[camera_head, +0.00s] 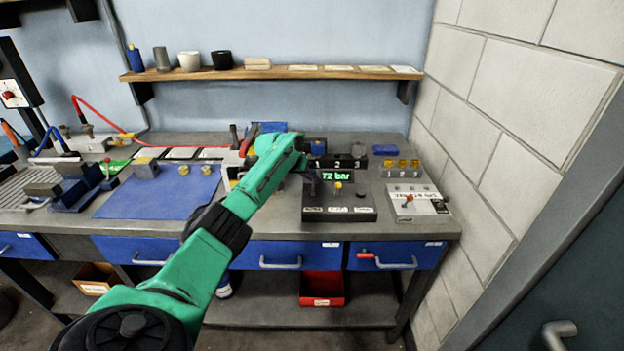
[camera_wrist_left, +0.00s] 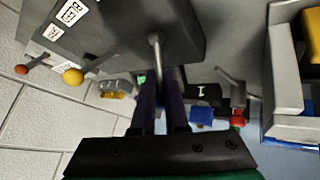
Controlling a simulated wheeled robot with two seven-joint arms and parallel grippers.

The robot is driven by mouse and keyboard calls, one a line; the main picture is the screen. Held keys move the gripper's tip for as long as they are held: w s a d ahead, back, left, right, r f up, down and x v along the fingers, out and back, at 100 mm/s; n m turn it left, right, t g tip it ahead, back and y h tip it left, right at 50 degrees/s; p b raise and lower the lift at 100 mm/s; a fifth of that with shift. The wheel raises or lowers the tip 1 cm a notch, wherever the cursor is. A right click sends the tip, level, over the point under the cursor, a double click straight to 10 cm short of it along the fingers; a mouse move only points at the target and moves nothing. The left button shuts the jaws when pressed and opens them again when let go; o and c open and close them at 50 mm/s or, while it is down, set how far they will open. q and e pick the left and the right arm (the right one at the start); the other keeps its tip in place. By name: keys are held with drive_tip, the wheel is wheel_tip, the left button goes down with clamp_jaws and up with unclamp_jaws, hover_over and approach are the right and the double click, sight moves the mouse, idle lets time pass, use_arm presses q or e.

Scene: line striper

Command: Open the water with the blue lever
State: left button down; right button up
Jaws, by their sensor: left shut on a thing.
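A dark control box (camera_head: 338,214) stands on the workbench, with a green display (camera_head: 335,176) that reads 72 bar. My left gripper (camera_head: 307,176) is at the left side of this box. In the left wrist view its two fingers (camera_wrist_left: 164,100) are shut on a lever with a thin metal stem (camera_wrist_left: 155,48), which I take to be the blue lever. Its knob is hidden between the fingers, so its colour does not show. A yellow-knobbed lever (camera_wrist_left: 73,77) stands free beside it, and also shows in the head view (camera_head: 338,185). My right gripper is not in view.
A grey box with a red knob (camera_head: 408,197) stands right of the control box. Numbered blocks (camera_head: 338,162) sit behind the display. A blue mat (camera_head: 160,192) lies to the left. A shelf (camera_head: 275,73) hangs above, and a block wall (camera_head: 510,130) closes the right side.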

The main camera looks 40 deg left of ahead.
use_arm(q)
drive_tip(key=shift+w+a+r, duration=0.15)
drive_tip(key=shift+w+r, duration=0.15)
drive_tip(key=shift+r, duration=0.35)
drive_tip(key=c, duration=1.1)
unclamp_jaws()
drive_tip(key=shift+o, duration=1.1)
drive_tip(key=shift+w+f, duration=0.1)
drive_tip(key=shift+w, duration=0.05)
drive_tip(key=shift+w+f, duration=0.1)
drive_tip(key=shift+f, duration=0.25)
drive_tip(key=shift+s+r, duration=0.25)
drive_tip(key=shift+s, duration=0.1)
drive_tip(key=b+v, duration=0.2)
drive_tip(key=v, duration=1.1)
drive_tip(key=shift+s+r+b, duration=0.25)
drive_tip(key=shift+s+b, duration=0.05)
drive_tip(key=shift+a, duration=0.1)
